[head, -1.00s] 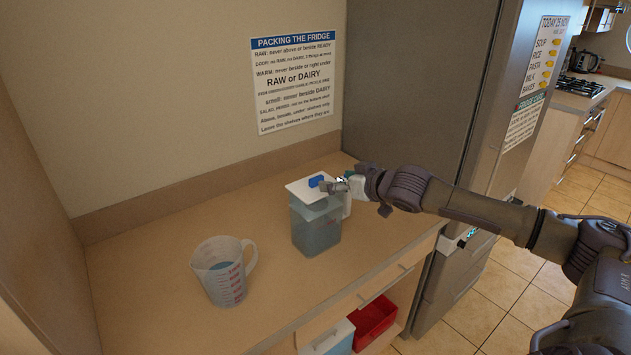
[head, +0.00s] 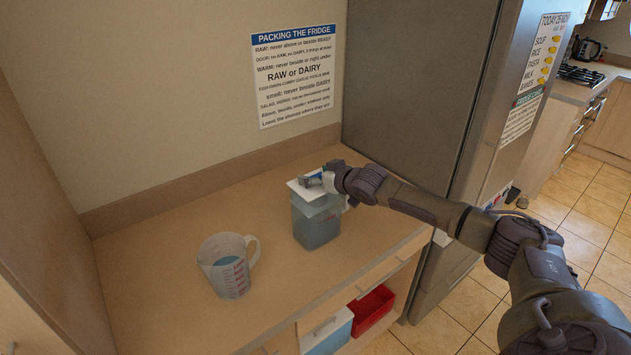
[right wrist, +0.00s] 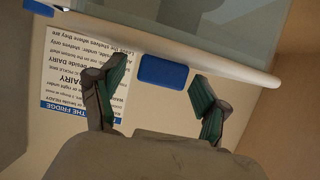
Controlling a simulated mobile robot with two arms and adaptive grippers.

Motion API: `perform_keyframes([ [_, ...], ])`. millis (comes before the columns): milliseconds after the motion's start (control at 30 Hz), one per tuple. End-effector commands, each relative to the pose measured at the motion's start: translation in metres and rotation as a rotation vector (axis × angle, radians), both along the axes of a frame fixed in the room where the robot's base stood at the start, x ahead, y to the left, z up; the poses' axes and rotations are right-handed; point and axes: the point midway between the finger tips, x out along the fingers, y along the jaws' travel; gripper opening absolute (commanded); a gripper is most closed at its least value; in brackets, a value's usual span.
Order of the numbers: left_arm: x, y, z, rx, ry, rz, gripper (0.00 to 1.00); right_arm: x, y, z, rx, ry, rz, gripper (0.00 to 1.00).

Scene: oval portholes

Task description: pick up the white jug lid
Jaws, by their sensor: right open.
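The white jug lid (head: 299,191) is a flat plate with a blue knob, lying on the clear jug (head: 317,226) on the counter. My right gripper (head: 318,180) is at the lid's top from the right and partly hides the knob. In the right wrist view, the lid (right wrist: 225,67) shows as a white edge and the blue knob (right wrist: 163,71) lies in the gap between the tips of my open right gripper (right wrist: 160,72). I cannot tell how deep the knob sits between the fingers. The left gripper is not in view.
A measuring jug (head: 226,265) with liquid stands on the counter (head: 180,310) to the left. The fridge (head: 425,90) is at the right. A red bin (head: 372,308) and a white-lidded box (head: 327,330) sit below the counter. The counter's front left is clear.

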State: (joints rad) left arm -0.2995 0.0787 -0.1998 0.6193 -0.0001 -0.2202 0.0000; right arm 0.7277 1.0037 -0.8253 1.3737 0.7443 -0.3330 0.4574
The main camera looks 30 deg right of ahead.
Motion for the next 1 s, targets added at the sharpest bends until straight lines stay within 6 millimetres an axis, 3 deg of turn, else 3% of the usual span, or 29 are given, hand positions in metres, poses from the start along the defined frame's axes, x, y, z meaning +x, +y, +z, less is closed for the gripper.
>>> perform_keyframes([
  [100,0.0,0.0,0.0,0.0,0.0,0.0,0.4,0.0,0.0,-0.001,0.0,0.001,0.0,0.75],
  [500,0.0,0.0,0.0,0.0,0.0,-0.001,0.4,-0.001,0.0,-0.001,0.001,0.001,0.0,0.1],
  [833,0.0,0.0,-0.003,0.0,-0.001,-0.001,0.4,0.0,-0.001,0.003,0.0,0.0,-0.001,0.09],
  [1000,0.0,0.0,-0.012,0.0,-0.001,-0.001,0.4,0.0,-0.001,0.019,0.0,-0.003,-0.001,0.09],
])
